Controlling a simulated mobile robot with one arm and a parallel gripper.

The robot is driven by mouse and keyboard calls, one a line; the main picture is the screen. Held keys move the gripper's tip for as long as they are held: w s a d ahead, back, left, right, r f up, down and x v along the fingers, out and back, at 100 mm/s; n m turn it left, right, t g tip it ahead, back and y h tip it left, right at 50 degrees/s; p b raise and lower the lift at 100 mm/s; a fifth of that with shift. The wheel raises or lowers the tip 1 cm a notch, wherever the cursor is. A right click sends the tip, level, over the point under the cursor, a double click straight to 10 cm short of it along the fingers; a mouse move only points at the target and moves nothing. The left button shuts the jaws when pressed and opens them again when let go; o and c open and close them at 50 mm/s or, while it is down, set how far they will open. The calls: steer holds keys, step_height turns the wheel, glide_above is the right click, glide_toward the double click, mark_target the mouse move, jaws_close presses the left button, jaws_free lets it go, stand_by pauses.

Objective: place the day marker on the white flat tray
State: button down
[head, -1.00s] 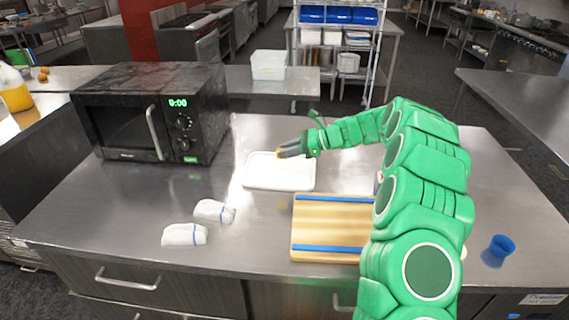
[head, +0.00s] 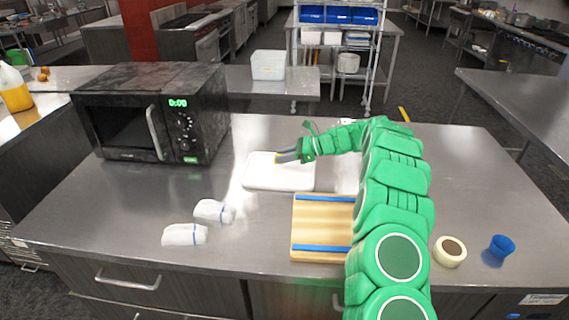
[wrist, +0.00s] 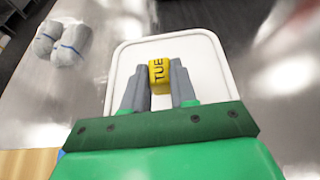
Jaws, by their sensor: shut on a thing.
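The day marker (wrist: 159,74) is a small yellow block with "TUE" on it. My gripper (wrist: 158,88) is shut on it, one grey finger on each side. The white flat tray (wrist: 205,52) lies behind and below the marker in the wrist view. In the head view the tray (head: 265,182) lies flat on the steel counter, right of the microwave. There my gripper (head: 285,156) is over the tray's far part, and only a bit of yellow shows at its tips. I cannot tell whether the marker touches the tray.
A black microwave (head: 150,112) stands at the left. Two white wrapped bundles (head: 184,235) lie at front left. A wooden board (head: 322,227) with blue strips lies in front of the tray. A round container (head: 449,251) and blue cup (head: 502,246) stand at the right.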

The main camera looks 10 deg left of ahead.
mark_target(285, 170)
steer(key=shift+f, duration=1.6)
steer(key=shift+f, duration=0.15)
steer(key=c, duration=0.9)
jaws_free()
steer(key=shift+w+d+r, duration=0.1)
steer(key=shift+d+r, duration=0.15)
steer(key=shift+r, duration=0.05)
steer(key=v, duration=1.1)
steer(key=shift+d, duration=0.25)
